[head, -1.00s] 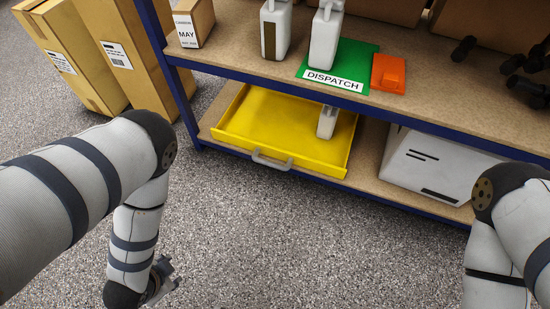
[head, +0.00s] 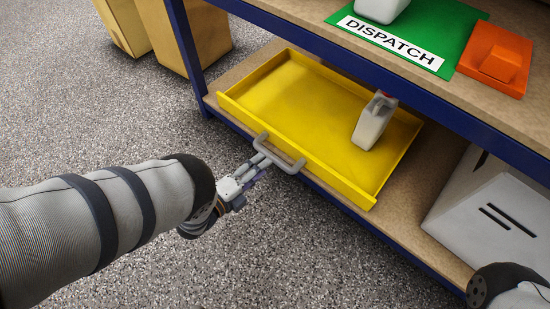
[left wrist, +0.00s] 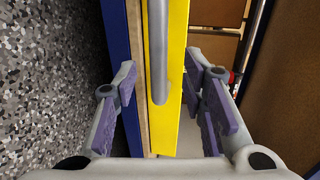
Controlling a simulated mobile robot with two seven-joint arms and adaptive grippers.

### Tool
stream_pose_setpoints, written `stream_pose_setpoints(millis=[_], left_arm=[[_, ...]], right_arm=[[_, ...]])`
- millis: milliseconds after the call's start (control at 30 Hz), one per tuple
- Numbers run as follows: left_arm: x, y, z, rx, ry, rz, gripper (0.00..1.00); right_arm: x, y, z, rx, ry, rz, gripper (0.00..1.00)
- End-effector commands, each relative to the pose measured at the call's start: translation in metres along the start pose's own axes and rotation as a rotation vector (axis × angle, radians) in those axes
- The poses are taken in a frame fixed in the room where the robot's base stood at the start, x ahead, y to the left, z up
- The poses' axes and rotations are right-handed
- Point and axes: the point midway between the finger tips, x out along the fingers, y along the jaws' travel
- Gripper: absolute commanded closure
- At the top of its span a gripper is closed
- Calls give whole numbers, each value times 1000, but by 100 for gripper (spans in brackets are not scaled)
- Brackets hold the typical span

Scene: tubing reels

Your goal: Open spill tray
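The yellow spill tray (head: 305,92) sits on the lower shelf with a white jug (head: 374,121) standing in it at the right. Its grey bar handle (head: 280,155) sticks out from the front wall. My left gripper (head: 260,166) is at the left part of the handle. In the left wrist view, the fingers of my left gripper (left wrist: 160,80) are spread apart, with the handle (left wrist: 159,50) between them and a gap on both sides. The yellow front wall (left wrist: 180,60) shows behind. My right gripper is out of view.
The blue shelf edge (head: 370,58) runs above the tray. A white box (head: 495,220) stands on the lower shelf to the right. Cardboard boxes (head: 185,35) stand on the floor at the back left. The floor in front of the shelf is clear.

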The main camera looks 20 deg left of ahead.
Motion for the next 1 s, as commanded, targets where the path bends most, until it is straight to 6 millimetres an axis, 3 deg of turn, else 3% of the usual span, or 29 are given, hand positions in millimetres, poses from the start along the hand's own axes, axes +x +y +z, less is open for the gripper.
stream_pose_setpoints(millis=[100, 233, 600, 800, 1000], left_arm=[[30, 5, 0, -2, 1, 1, 62], [51, 4, 0, -2, 0, 2, 62], [62, 1, 0, -2, -1, 3, 62], [62, 1, 0, -2, -2, 3, 100], [62, 1, 0, -2, -2, 3, 100]], right_arm=[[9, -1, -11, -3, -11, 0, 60], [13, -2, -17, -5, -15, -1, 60], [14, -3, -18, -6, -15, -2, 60], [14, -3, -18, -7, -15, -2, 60], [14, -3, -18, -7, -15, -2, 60]])
